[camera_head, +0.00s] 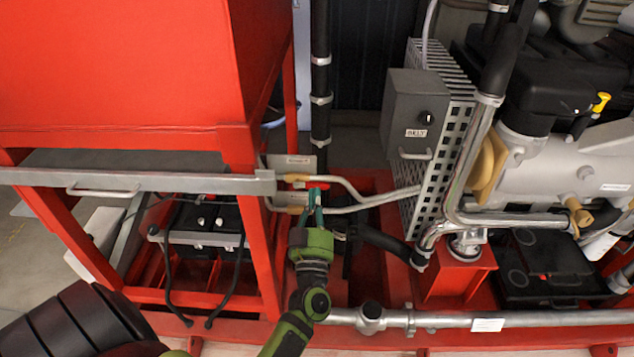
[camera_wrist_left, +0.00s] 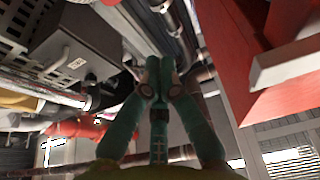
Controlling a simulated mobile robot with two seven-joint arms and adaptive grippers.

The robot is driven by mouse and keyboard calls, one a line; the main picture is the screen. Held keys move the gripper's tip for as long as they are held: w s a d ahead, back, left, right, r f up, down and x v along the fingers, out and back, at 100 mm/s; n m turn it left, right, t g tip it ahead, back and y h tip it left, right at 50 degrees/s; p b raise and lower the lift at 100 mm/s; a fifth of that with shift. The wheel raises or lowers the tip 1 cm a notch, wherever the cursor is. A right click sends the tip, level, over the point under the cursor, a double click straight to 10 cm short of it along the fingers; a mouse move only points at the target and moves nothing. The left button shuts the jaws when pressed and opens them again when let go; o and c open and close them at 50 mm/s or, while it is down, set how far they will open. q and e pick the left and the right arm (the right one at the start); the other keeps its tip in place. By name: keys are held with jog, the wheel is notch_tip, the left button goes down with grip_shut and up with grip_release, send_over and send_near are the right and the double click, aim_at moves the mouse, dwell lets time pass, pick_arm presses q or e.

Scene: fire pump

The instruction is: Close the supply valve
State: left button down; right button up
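A small red valve handle (camera_head: 318,186) shows beside the brass-coloured fittings (camera_head: 297,178) where two thin silver pipes meet the red frame; I take it for the supply valve. My left gripper (camera_head: 315,193) reaches up to it from below, with its teal fingertips at the handle. In the left wrist view the fingers of this gripper (camera_wrist_left: 160,65) have come together, almost no gap between the tips. I cannot tell whether the handle is between them; no red shows at the tips there. My right gripper is not in view.
A grey control box (camera_head: 413,110) on a perforated guard (camera_head: 438,150) stands to the right, with the engine (camera_head: 560,160) beyond. A large red tank (camera_head: 120,70) is at left above batteries (camera_head: 205,225). A horizontal silver pipe (camera_head: 450,320) runs along the front.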

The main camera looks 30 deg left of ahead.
pick_arm(q)
notch_tip(320, 180, up, 2)
jog(key=p, duration=0.2)
send_over(317, 185)
jog(key=s, duration=0.1)
jog(key=shift+s+d+f+b, duration=0.1)
jog(key=shift+d+f+b, duration=0.1)
jog(key=shift+f, duration=0.45)
jog(key=shift+s+d+f+b, duration=0.15)
jog(key=shift+f, duration=0.45)
jog(key=shift+s+d+f+b, duration=0.1)
jog(key=shift+d+f+b, duration=0.1)
jog(key=shift+f, duration=0.45)
jog(key=shift+w, duration=0.1)
